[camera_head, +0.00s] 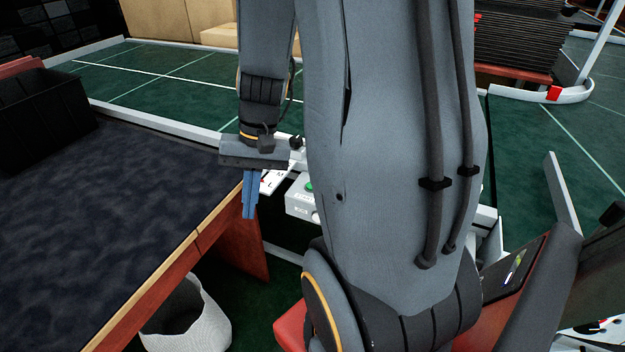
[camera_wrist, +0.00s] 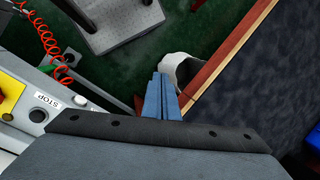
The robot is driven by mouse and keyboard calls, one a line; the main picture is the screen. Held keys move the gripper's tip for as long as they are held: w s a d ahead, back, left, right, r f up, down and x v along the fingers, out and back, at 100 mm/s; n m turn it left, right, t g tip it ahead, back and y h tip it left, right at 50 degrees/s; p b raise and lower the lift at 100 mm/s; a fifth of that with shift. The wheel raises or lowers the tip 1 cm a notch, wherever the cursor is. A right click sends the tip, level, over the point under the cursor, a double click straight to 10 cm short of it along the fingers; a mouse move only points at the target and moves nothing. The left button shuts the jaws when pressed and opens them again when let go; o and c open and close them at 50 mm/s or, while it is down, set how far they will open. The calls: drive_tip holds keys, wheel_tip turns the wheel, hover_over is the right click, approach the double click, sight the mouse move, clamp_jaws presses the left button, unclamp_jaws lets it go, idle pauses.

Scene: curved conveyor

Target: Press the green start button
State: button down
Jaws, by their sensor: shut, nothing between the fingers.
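The green start button (camera_head: 309,186) shows in the head view on a light grey control box (camera_head: 299,200), just left of my arm, which hides part of the box. My gripper (camera_head: 249,212) is shut and empty, with its blue fingers pointing down. In the head view it hangs left of the box, apart from it, near the table edge. In the wrist view the blue fingers (camera_wrist: 161,92) are together.
A dark-topped table (camera_head: 110,220) with a wooden edge fills the left, with a black crate (camera_head: 45,115) on it. A white bin (camera_head: 190,318) stands on the floor below. A red coiled cable (camera_wrist: 48,40) and a yellow panel (camera_wrist: 10,95) lie left in the wrist view.

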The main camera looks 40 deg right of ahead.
drive_tip(key=w+d+m+t+y+p, duration=0.1)
drive_tip(key=d+m+t, duration=0.3)
drive_tip(key=d, duration=0.8)
drive_tip(key=w+d+m+t+p, duration=0.4)
drive_tip(key=d+m, duration=0.5)
drive_tip(key=d, duration=0.3)
drive_tip(key=shift+d+r+y+p, duration=0.15)
drive_tip(key=shift+r+y+p, duration=0.1)
drive_tip(key=shift+y+p, duration=0.15)
drive_tip(key=shift+w+f, duration=0.1)
wheel_tip(320, 180, down, 9)
drive_tip(key=b, duration=0.6)
drive_tip(key=shift+f+b, duration=0.25)
drive_tip(key=shift+b, duration=0.2)
